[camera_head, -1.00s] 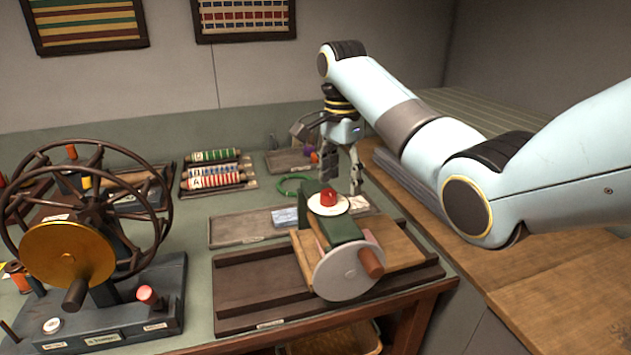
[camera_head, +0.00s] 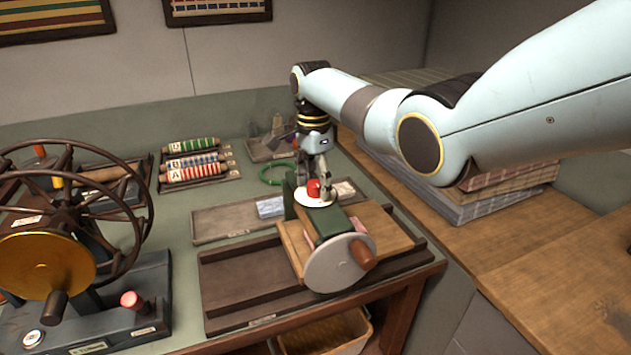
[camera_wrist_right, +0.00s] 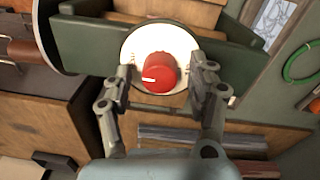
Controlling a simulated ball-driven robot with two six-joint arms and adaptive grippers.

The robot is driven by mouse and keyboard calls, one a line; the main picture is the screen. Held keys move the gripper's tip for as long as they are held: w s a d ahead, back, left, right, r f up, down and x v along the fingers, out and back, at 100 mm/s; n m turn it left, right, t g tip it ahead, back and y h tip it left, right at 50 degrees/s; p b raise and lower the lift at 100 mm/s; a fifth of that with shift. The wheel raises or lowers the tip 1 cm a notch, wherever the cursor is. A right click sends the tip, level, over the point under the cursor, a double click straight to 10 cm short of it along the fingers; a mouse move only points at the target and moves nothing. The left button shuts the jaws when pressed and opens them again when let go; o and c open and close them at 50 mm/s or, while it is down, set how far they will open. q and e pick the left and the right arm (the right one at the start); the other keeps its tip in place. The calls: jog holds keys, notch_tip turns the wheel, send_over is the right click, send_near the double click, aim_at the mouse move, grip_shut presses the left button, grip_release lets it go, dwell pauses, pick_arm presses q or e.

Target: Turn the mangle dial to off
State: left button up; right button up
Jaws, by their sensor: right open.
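The mangle (camera_head: 329,225) is a green-topped device with a grey disc wheel (camera_head: 338,263) and a wooden handle, standing on a dark wooden tray. Its red dial (camera_head: 313,188) sits on a white round plate on top. In the right wrist view the red dial (camera_wrist_right: 158,72) shows a white pointer mark toward the left, on the white plate (camera_wrist_right: 143,43). My right gripper (camera_head: 318,187) is at the dial; in the wrist view its open fingers (camera_wrist_right: 164,88) stand on either side of the dial. Whether they touch it I cannot tell. My left gripper is not in view.
A spoked wheel machine (camera_head: 75,250) stands at the left. Several thread rolls (camera_head: 193,162), a green ring (camera_head: 277,174) and a pale blue block (camera_head: 270,208) lie behind the mangle. Folded cloths (camera_head: 490,195) lie on the wooden counter at right.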

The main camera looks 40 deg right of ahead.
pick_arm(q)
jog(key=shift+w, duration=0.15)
pick_arm(e)
jog(key=shift+f, duration=0.15)
jog(key=c, duration=1.1)
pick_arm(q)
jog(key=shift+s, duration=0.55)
pick_arm(e)
jog(key=shift+c, duration=0.2)
